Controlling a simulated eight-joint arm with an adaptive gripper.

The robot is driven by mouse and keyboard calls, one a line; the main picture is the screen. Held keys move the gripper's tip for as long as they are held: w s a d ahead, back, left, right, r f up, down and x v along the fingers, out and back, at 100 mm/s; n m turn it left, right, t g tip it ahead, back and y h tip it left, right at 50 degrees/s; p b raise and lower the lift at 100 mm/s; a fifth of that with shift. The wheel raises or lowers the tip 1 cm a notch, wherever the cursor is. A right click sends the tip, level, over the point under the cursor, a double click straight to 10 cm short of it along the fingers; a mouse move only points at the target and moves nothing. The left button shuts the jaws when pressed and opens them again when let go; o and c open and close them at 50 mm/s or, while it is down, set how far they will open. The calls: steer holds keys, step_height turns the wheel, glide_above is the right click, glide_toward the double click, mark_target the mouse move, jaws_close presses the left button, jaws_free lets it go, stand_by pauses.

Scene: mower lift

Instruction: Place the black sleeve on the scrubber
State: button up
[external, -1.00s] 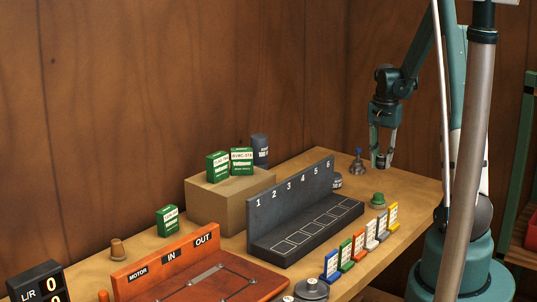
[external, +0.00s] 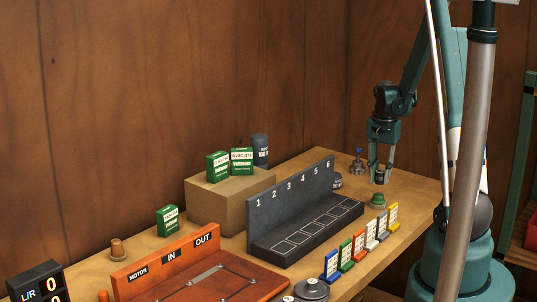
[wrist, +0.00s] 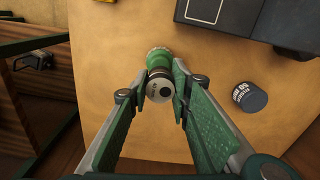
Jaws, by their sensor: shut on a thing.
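My gripper (external: 381,179) points down over the table's right part, beyond the numbered rack. It is shut on a short dark cylinder with a grey end face, which looks like the black sleeve (wrist: 159,86); it is small and partly hidden between the fingers in the external view. A green-topped round piece (external: 377,201) stands in front of my gripper. In the wrist view the green piece (wrist: 158,58) shows just past the held cylinder; I cannot tell if they touch. No part is readably labelled scrubber, so I cannot tell which one it is.
The black rack (external: 300,230) stands left of my gripper. A dark lettered cylinder (wrist: 250,97) stands right in the wrist view. A metal piece with a blue top (external: 358,163) is behind my gripper. Several coloured tags (external: 360,243) line the front edge. Bare tabletop (external: 415,187) lies to the right.

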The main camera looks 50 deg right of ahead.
mark_target(379, 194)
steer(key=shift+f, duration=2.05)
steer(key=shift+f, duration=0.15)
steer(key=o, duration=1.1)
steer(key=shift+r, duration=6.15)
